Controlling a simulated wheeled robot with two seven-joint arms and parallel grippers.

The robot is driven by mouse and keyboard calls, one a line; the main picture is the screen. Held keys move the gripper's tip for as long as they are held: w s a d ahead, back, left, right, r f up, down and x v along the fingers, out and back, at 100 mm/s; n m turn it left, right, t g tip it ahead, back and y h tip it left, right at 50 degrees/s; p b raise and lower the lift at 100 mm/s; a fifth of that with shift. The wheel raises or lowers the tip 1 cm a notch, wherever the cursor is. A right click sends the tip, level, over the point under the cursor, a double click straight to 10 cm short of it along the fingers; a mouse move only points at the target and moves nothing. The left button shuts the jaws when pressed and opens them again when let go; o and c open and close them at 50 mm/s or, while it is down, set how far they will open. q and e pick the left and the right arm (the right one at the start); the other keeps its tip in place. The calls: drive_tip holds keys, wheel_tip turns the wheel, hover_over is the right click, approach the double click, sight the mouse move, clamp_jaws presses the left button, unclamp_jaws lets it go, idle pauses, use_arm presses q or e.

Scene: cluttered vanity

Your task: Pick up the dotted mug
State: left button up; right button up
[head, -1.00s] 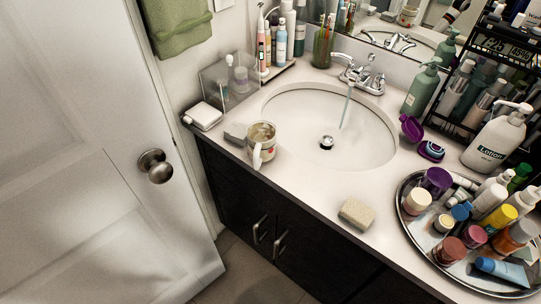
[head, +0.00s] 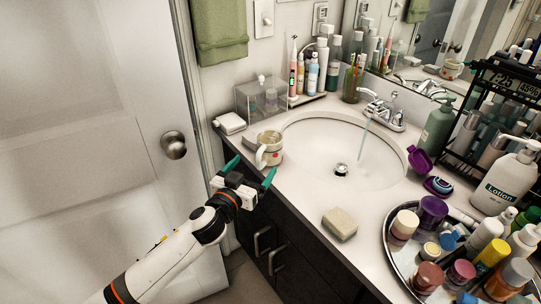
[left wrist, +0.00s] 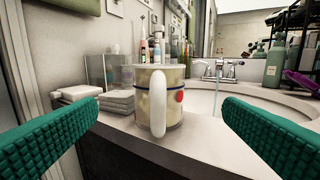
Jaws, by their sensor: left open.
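The dotted mug (head: 271,150) stands upright on the vanity counter at the left front of the sink. It is cream with a red dot and a dark band, and its white handle points toward my left gripper. In the left wrist view the mug (left wrist: 173,98) is centred ahead, between and beyond the two teal fingers. My left gripper (head: 250,172) is open and empty, just off the counter's front edge, with the fingers either side of the mug's line and not touching it. My right gripper is not in view.
A folded grey cloth or sponge stack (left wrist: 117,101) sits just left of the mug. A clear box (head: 262,97) stands behind it. The sink (head: 345,150) with running water is to the right. A beige sponge (head: 340,223) lies at the counter front. A door (head: 90,120) is at the left.

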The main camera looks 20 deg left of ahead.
sight(258, 162)
use_arm(q)
drive_tip(key=w, duration=0.3)
drive_tip(key=shift+w+d, duration=0.15)
drive_tip(key=shift+d, duration=0.15)
drive_tip(key=shift+w+d+p, duration=0.15)
drive_tip(key=shift+w+p, duration=0.05)
drive_tip(key=shift+w, duration=1.15)
drive_tip(key=shift+w+d+p, duration=0.15)
drive_tip(key=shift+w+p, duration=0.05)
drive_tip(key=shift+w, duration=1.1)
drive_tip(key=c, duration=1.1)
